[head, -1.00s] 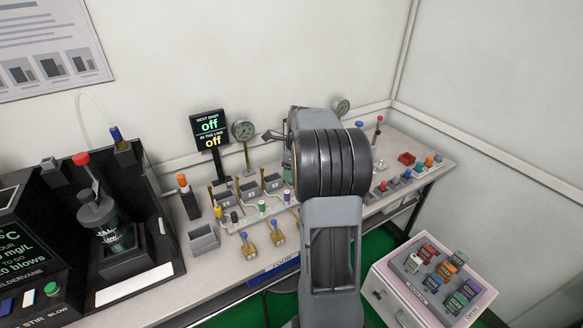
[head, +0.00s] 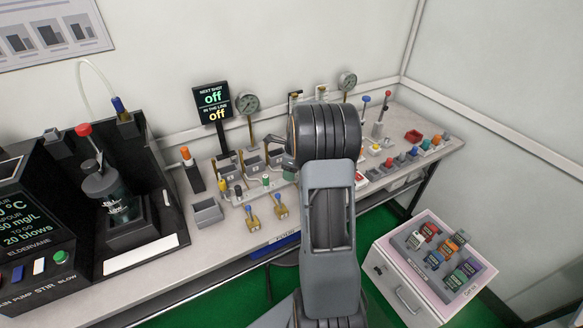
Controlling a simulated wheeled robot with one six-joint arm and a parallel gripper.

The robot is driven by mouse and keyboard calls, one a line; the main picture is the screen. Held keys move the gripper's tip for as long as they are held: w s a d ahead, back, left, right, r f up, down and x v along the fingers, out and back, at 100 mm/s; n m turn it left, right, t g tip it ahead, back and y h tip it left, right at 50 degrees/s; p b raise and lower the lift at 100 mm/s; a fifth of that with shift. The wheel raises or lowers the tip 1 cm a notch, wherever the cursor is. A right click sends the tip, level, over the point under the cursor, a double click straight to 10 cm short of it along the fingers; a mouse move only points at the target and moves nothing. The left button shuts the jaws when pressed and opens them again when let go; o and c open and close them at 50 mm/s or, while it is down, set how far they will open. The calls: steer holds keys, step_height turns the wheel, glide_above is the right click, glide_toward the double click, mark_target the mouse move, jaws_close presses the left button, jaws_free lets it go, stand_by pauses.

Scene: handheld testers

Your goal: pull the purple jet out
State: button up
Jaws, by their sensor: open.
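A row of small coloured jets stands in a pale rail on the bench, with a yellow one (head: 222,185), a dark one (head: 238,190) and a green one (head: 265,181). A purple jet is hard to make out; the right end of the row is partly hidden by my arm.
A black brewing machine (head: 110,195) is at left. A display (head: 211,105) reads off twice. A pink case (head: 430,288) with coloured blocks stands right.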

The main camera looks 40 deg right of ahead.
steer(key=c, duration=0.9)
steer(key=o, duration=0.9)
step_height(320, 180, up, 14)
steer(key=s+d+p, duration=0.1)
steer(key=shift+s+d+f, duration=0.15)
steer(key=shift+s, duration=0.2)
